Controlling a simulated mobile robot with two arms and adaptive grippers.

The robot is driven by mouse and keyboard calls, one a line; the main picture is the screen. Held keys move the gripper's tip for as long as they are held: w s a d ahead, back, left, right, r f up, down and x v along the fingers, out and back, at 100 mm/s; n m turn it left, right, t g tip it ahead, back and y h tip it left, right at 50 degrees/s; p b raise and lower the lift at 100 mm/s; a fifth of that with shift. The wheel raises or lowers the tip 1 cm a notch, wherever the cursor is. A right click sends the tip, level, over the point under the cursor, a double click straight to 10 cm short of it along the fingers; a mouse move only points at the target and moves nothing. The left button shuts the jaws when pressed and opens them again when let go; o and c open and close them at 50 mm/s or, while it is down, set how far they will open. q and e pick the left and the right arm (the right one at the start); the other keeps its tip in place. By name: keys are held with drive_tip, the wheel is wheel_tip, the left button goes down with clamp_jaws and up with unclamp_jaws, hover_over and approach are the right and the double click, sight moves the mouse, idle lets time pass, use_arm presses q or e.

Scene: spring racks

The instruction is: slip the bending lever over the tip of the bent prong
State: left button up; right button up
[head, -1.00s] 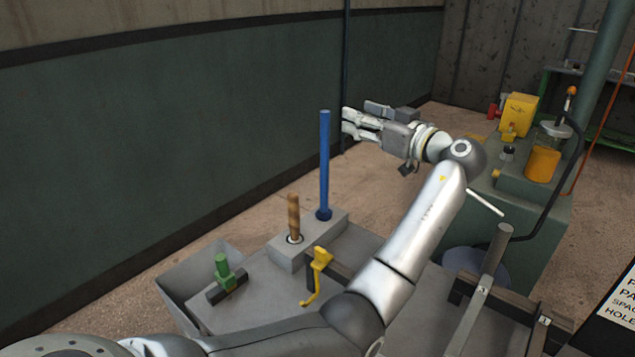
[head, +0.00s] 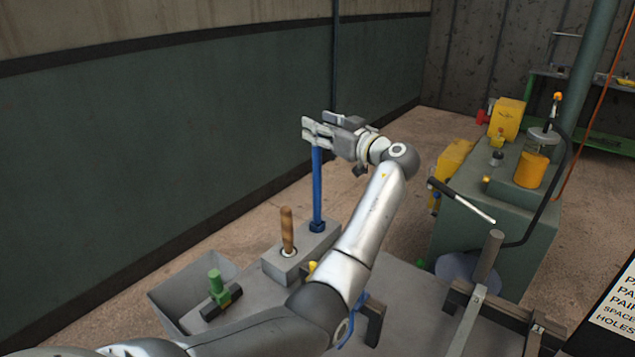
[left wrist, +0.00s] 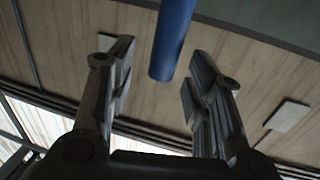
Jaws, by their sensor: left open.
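A long blue bar (head: 318,195), which I take for the bending lever, stands upright in a grey block (head: 275,268). My left gripper (head: 305,131) is open at its top end, and the fingers seem to overlap it in the head view. In the left wrist view the bar (left wrist: 170,45) has its tip between and beyond the open fingers (left wrist: 158,85); I cannot see contact. A tilted grey post (head: 474,300) rises at a dark frame at the lower right. I cannot tell for certain whether it is the bent prong. My right gripper is not in view.
A wooden handle (head: 287,230) stands in the same block. A green-handled tool (head: 217,282) lies at the grey tray (head: 165,300). Yellow and blue pieces partly hide behind my arm. A green machine (head: 490,225) with a black-gripped lever (head: 462,201) stands to the right.

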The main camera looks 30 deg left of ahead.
use_arm(q)
drive_tip(key=shift+x, duration=0.85)
drive_tip(key=shift+d, duration=0.1)
drive_tip(key=c, duration=0.3)
drive_tip(key=shift+s, duration=0.1)
clamp_jaws()
drive_tip(key=shift+r, duration=0.1)
